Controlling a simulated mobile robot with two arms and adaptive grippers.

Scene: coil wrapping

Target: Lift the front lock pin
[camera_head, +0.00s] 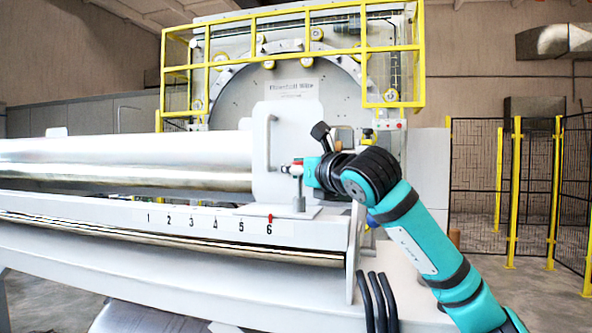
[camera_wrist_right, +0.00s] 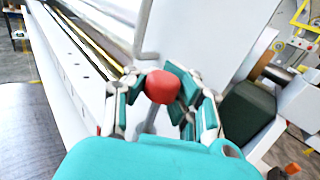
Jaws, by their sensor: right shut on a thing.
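My right gripper (camera_head: 297,170) reaches in from the right in the head view, at the front edge of the light grey end plate. In the right wrist view its fingers (camera_wrist_right: 162,92) are closed around a round red knob (camera_wrist_right: 161,86), the head of the lock pin. The pin's grey stem (camera_head: 298,191) stands upright below the gripper, above a small foot on the machine's ledge. A bit of red shows at the fingertips in the head view. I cannot tell how high the pin sits in its hole. My left gripper is not in view.
The end plate (camera_head: 285,130) with a bar handle stands behind the gripper. A long shiny roller (camera_head: 120,160) runs left. A ledge numbered 1 to 6 has a small red marker (camera_head: 270,218) near 6. Black hoses (camera_head: 375,300) hang at the front. Yellow railings stand behind.

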